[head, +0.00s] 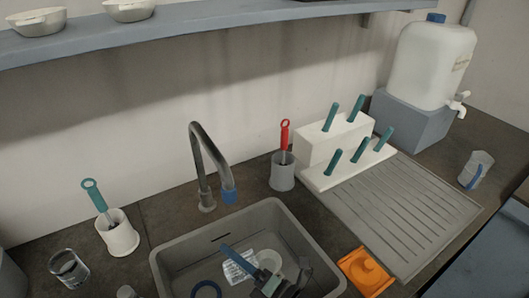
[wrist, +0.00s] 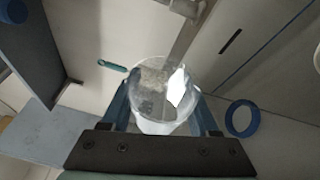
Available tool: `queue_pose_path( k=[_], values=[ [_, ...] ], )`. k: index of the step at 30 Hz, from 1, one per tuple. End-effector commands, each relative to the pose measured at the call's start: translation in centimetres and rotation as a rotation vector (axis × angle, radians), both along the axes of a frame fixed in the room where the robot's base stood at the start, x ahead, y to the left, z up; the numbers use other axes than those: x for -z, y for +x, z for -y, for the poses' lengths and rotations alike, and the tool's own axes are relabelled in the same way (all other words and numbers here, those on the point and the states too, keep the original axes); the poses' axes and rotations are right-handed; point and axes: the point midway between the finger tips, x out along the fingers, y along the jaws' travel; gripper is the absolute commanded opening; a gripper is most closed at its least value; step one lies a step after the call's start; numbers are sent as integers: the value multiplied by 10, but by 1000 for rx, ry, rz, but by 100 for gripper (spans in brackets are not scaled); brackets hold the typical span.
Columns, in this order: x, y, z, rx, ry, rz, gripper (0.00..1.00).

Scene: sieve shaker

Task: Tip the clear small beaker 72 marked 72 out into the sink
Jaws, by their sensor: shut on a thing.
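My gripper (head: 262,260) is low over the grey sink (head: 165,262) in the head view, its blue fingers shut around a clear beaker (head: 237,267) with a white printed label. In the wrist view the beaker (wrist: 150,76) sits between both fingers (wrist: 162,102), with a white patch on its side. The label is too small to read, so I cannot confirm the number 72. Its contents and exact tilt are unclear. The sink's inner wall with its overflow slot (wrist: 231,41) is beside the beaker in the wrist view.
A tap (head: 207,165) with a blue tip rises behind the sink. A blue ring (head: 206,290) lies in the sink. On the counter are a glass beaker (head: 68,268), a white cup with a teal-handled tool (head: 117,235), a grey cup (head: 282,173), an orange object (head: 365,272) and a draining board (head: 410,215).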

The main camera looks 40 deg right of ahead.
Motion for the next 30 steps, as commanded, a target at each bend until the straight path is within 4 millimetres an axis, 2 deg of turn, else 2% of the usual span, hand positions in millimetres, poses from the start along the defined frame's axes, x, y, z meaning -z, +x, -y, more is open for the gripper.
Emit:
queue_pose_path(
  k=[1, 8, 14, 26, 30],
  values=[
    [19, 2, -7, 0, -50, -22, 0],
    [20, 4, -11, -1, -86, -38, 0],
    [21, 6, -15, -5, -218, -95, 0],
    [47, 7, -19, -7, -650, -274, 0],
    [71, 10, -28, -6, -757, -318, 0]
  ],
)
